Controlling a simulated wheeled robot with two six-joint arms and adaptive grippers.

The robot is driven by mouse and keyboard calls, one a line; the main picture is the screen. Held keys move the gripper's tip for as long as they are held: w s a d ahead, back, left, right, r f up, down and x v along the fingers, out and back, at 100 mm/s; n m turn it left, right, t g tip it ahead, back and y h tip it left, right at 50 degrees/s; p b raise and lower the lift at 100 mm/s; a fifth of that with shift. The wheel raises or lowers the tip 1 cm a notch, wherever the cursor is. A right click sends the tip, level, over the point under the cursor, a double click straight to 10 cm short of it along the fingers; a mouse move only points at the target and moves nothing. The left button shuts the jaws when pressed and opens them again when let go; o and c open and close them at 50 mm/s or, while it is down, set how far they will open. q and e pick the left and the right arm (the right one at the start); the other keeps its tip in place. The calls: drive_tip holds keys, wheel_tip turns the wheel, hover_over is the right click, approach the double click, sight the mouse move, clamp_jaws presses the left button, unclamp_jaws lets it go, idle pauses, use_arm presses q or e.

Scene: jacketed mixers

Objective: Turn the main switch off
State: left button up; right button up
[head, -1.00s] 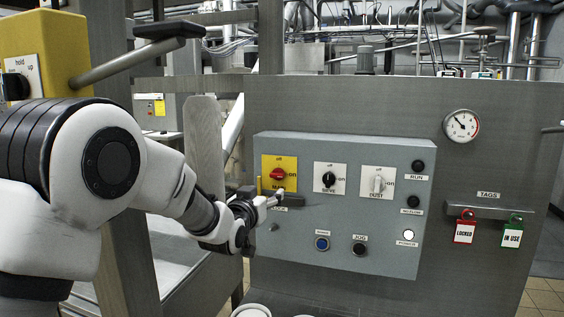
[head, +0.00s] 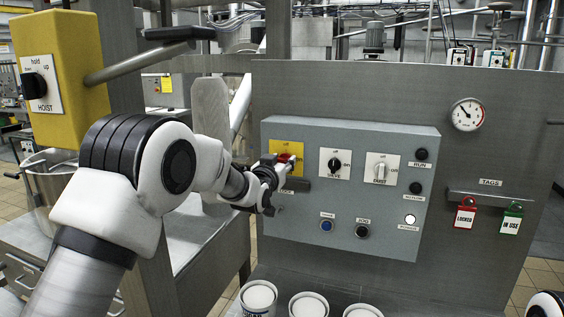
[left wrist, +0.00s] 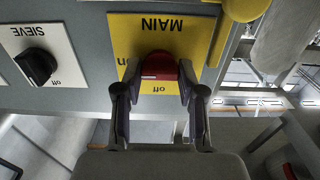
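The main switch is a red knob (left wrist: 160,68) on a yellow plate (head: 276,150) at the upper left of the grey control box. The left wrist view shows it upside down, with "MAIN", "on" and "off" on the plate. A pale mark on the knob lies crosswise, toward the "on" side. My left gripper (left wrist: 160,105) is at the knob, with one finger on each side of it; in the head view the fingers (head: 290,163) partly cover it. The fingers stand apart, and I see no clear contact. My right gripper is out of view.
The sieve switch (head: 335,163) and dust switch (head: 381,170) sit to the right on the same box. A yellow hoist box (head: 60,75) is at left. White tubs (head: 309,305) stand below the box.

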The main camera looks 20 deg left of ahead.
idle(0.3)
use_arm(q)
drive_tip(key=n+b, duration=0.6)
drive_tip(key=n, duration=0.7)
drive_tip(key=shift+b, duration=0.3)
drive_tip(key=n, duration=0.3)
drive_tip(key=shift+r+n+b, duration=0.1)
drive_tip(key=shift+n+b, duration=0.25)
drive_tip(key=shift+n, duration=0.65)
